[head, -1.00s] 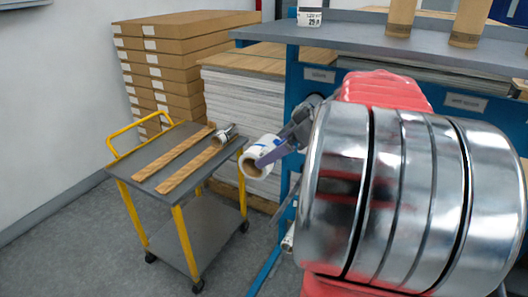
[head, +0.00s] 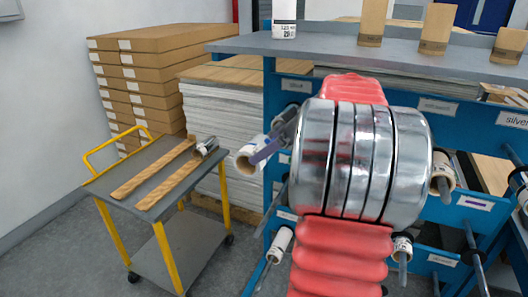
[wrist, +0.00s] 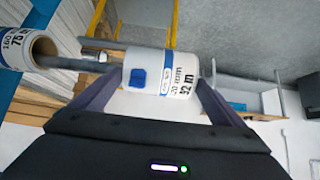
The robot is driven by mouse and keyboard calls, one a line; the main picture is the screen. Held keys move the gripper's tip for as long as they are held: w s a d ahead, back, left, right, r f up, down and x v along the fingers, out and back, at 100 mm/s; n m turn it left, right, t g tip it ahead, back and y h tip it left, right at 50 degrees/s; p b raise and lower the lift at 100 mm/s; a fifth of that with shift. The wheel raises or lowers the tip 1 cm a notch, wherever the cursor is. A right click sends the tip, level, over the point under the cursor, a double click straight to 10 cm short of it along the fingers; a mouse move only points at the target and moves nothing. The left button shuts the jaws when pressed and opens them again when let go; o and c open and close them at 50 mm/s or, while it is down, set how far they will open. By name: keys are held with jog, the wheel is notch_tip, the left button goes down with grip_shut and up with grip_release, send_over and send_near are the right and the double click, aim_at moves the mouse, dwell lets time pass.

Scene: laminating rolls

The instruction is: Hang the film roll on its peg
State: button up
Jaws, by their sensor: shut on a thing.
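The film roll (head: 250,156) is white with a brown hollow core, and its open end shows at the left of my gripper in the head view. My gripper (head: 266,148) is shut on it and holds it in the air in front of the blue rack. In the wrist view the roll (wrist: 165,72) lies crosswise between the fingers, with a blue patch and printed label. Grey rods (wrist: 90,64) show left of the roll; I cannot tell if they touch it. In the head view several pegs stick out of the rack, one bare-looking peg (head: 272,208) below my gripper.
Other rolls hang on pegs, at lower left (head: 281,240), right (head: 443,178) and lower right (head: 402,247). A trolley (head: 140,200) with two wooden strips stands left. My arm hides the rack's middle.

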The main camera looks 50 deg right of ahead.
jog(key=w+d, duration=0.2)
jog(key=d, duration=0.5)
jog(key=w+d, duration=0.3)
jog(key=d, duration=0.4)
jog(key=shift+w+d, duration=0.15)
jog(key=shift+d, duration=0.25)
dwell(0.5)
jog(key=o, duration=1.6)
jog(key=shift+c, duration=0.2)
jog(key=s+d+r, duration=0.1)
jog(key=s+d, duration=0.1)
jog(key=s, duration=0.4)
jog(key=s+d+r, duration=0.1)
jog(key=s+d, duration=0.1)
jog(key=s, duration=0.5)
jog(key=shift+s+d, duration=0.15)
jog(key=shift+d, duration=0.2)
jog(key=shift+s, duration=0.1)
